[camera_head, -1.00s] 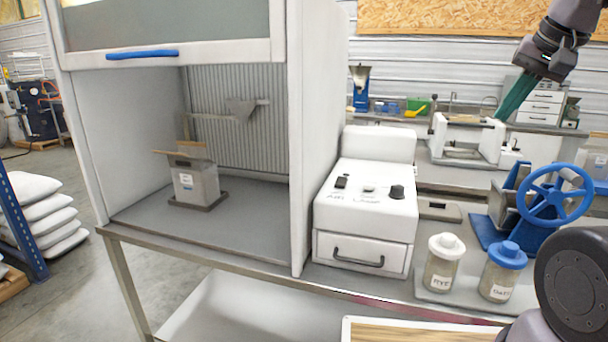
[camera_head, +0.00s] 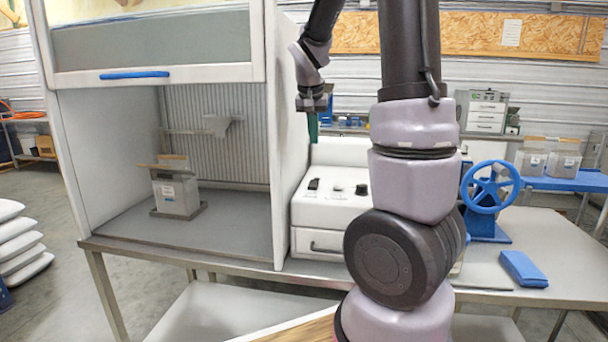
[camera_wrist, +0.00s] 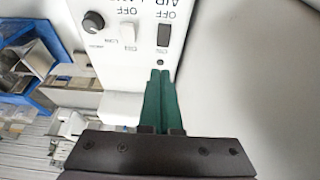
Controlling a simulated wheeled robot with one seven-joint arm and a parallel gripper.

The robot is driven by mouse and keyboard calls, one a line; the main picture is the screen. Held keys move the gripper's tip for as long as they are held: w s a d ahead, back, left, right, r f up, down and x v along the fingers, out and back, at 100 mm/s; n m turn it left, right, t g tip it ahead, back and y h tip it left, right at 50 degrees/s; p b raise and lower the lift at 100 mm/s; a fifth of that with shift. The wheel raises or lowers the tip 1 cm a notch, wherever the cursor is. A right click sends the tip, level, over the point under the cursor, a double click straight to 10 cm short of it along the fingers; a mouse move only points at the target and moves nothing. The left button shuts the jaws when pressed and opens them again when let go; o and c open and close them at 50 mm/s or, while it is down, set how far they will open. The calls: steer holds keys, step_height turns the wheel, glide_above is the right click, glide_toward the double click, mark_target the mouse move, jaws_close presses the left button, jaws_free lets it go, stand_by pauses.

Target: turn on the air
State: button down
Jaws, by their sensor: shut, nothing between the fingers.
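The white control box (camera_head: 330,212) stands right of the cabinet, with a drawer in its front. Its black air switch (camera_head: 314,184) is on the left of the top panel. In the wrist view the black air switch (camera_wrist: 163,36) shows beside the white lamp switch (camera_wrist: 128,35) and a black knob (camera_wrist: 93,22). OFF labels show, inverted; which way the air switch is tipped I cannot tell. My gripper (camera_head: 312,138) hangs above the back left of the box, green fingers pointing down. In the wrist view its fingertips (camera_wrist: 160,73) are together, empty, just short of the air switch.
The cabinet wall (camera_head: 287,120) rises close left of my gripper. Inside the cabinet sits a grey container (camera_head: 176,190). A blue handwheel (camera_head: 490,186) and a blue cloth-like block (camera_head: 523,268) are on the bench at right. My arm hides the bench's middle.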

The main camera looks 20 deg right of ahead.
mark_target(316, 182)
steer(key=x, duration=1.4)
steer(key=shift+d, duration=0.1)
steer(key=shift+d, duration=0.1)
steer(key=shift+w+d+f+g, duration=0.1)
steer(key=shift+w+f+g, duration=0.1)
steer(key=shift+f+g, duration=0.15)
steer(key=shift+s, duration=0.15)
steer(key=shift+s+a+r, duration=0.2)
steer(key=shift+s+a, duration=0.25)
steer(key=shift+s, duration=0.1)
steer(key=shift+r, duration=0.1)
